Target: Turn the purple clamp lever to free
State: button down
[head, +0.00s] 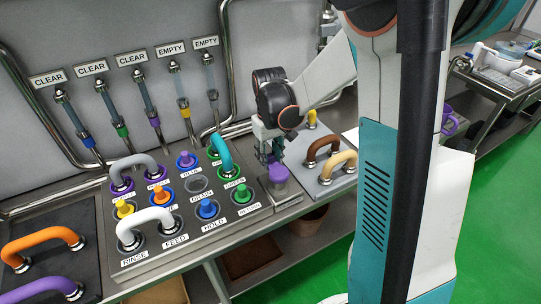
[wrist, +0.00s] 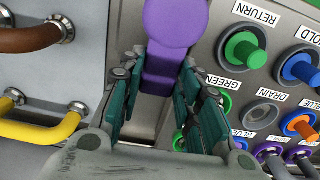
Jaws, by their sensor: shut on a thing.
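The purple clamp lever (wrist: 176,25) has a round head at the top of the wrist view and a narrower arm running down between my fingers. In the head view its purple top (head: 278,173) shows on a grey block at the right end of the button panel. My gripper (wrist: 162,78) has its green-padded fingers on both sides of the narrow arm and is shut on it. In the head view my gripper (head: 268,152) is just behind the purple top. The lever's pivot and the finger contact are partly hidden.
The button panel (head: 125,262) lies left of the lever, with a teal handle (head: 222,152) close to my gripper. A plate with brown (head: 322,147) and tan handles (head: 340,162) is on the right. Tubes with CLEAR and EMPTY labels line the wall behind.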

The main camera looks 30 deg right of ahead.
aim_at(269, 159)
jog(key=c, duration=1.2)
grip_release()
jog(key=shift+o, duration=0.2)
notch_tip(269, 159, up, 12)
jog(key=s+a+r+t, duration=0.1)
jog(key=s+a+t, duration=0.2)
jog(key=s, duration=0.6)
jog(key=s+a+r+t, duration=0.1)
jog(key=s+a+t, duration=0.3)
jog(key=s, duration=0.5)
jog(key=shift+a+r+m, duration=0.3)
jog(key=shift+a+r, duration=0.1)
jog(key=shift+a, duration=0.15)
